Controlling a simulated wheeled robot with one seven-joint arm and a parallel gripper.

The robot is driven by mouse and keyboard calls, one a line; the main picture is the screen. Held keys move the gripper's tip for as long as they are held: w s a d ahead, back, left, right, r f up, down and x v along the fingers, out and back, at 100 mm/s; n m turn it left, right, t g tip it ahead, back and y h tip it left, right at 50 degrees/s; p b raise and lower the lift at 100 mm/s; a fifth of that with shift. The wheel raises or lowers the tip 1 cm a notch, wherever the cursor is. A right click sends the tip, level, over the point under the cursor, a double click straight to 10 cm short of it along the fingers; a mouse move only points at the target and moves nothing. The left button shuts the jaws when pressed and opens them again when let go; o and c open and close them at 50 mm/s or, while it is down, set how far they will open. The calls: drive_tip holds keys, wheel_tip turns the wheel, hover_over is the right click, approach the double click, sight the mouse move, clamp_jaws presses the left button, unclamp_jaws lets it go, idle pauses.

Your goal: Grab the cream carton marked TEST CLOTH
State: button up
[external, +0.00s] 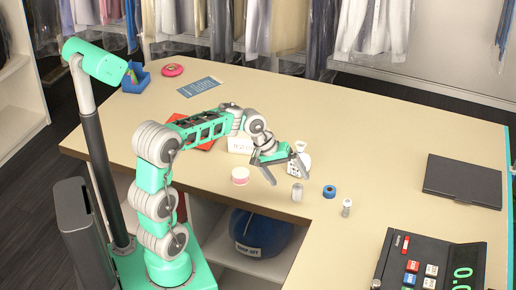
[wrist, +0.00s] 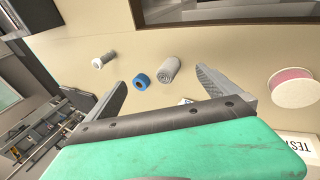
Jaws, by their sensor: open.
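The cream carton (external: 240,145) stands on the counter behind my forearm in the external view, partly hidden by the arm. In the wrist view its lettered face (wrist: 299,144) shows at the lower right edge, with only the first letters "TES" readable. My gripper (external: 289,181) is open and empty above the counter, to the right of the carton and apart from it. In the wrist view the two fingers of my gripper (wrist: 162,80) are spread wide, with nothing held between them.
A white bottle (external: 301,160) stands close by the gripper. A pink-and-white round tin (external: 240,176) sits in front of the carton. A grey cylinder (external: 297,193), blue ring (external: 329,191) and small spool (external: 346,207) stand near the front edge.

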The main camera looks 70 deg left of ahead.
drive_tip(key=w+a+n+t+h+p, duration=0.1)
drive_tip(key=w+a+n+t, duration=0.15)
drive_tip(key=a+n, duration=0.85)
drive_tip(key=n+t+h+p, duration=0.1)
drive_tip(key=n+t+p, duration=0.1)
drive_tip(key=n+t, duration=0.35)
approach(240, 134)
drive_tip(key=shift+n+g, duration=0.55)
drive_tip(key=shift+g, duration=0.15)
drive_tip(key=x, duration=0.4)
drive_tip(key=shift+w+d+r, duration=0.25)
drive_tip(key=shift+w, duration=0.25)
drive_tip(key=p+x, duration=0.2)
drive_tip(key=x, duration=0.5)
drive_tip(key=shift+w+r, duration=0.1)
drive_tip(key=shift+w, duration=0.1)
drive_tip(key=shift+w+d, duration=0.1)
drive_tip(key=shift+w, duration=0.2)
drive_tip(key=shift+s, duration=0.1)
drive_tip(key=c, duration=1.4)
